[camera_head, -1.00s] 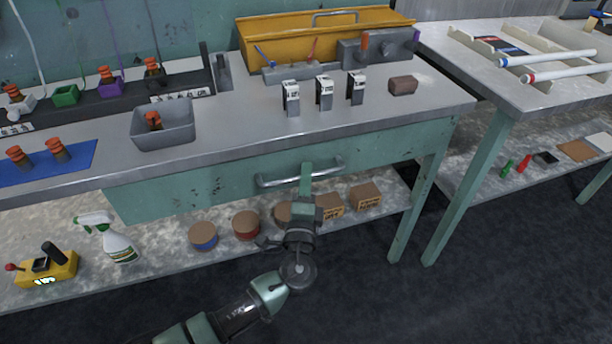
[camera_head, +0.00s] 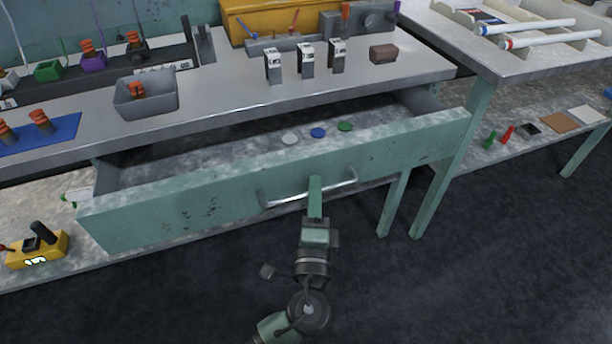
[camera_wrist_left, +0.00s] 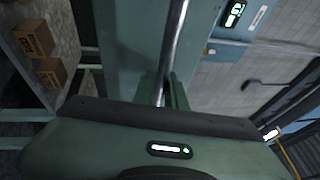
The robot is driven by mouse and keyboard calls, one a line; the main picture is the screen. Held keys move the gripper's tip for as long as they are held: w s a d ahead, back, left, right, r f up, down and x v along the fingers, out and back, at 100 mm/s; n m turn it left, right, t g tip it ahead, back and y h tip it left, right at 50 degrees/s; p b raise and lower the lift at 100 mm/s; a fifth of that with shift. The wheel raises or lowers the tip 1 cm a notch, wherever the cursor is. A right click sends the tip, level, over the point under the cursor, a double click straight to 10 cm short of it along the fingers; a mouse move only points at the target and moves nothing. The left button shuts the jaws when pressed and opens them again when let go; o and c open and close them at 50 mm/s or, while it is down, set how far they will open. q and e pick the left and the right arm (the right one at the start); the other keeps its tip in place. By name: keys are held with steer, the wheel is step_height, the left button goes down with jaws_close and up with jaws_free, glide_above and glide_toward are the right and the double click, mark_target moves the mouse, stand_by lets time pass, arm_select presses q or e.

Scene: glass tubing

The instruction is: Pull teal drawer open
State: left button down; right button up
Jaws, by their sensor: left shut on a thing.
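The teal drawer (camera_head: 200,205) is pulled well out from under the grey bench top, and its inside shows. In the left wrist view the handle (camera_wrist_left: 176,45) runs down between the fingers (camera_wrist_left: 168,92). My right gripper is not in view.
The bench top holds a grey bin (camera_head: 146,95), a yellow toolbox (camera_head: 260,18), several small upright devices and a brown block (camera_head: 383,53). A lower shelf carries a yellow device (camera_head: 38,248). A second table (camera_head: 520,62) stands at right. The dark floor in front is clear.

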arm_select(q)
steer(key=shift+s+d, duration=0.2)
steer(key=shift+s, duration=0.35)
steer(key=shift+s+d, duration=0.2)
steer(key=shift+s, duration=0.35)
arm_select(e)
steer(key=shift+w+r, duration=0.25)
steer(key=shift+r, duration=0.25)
arm_select(q)
steer(key=c, duration=1.5)
jaws_free()
steer(key=shift+o, duration=0.2)
steer(key=shift+s, duration=0.1)
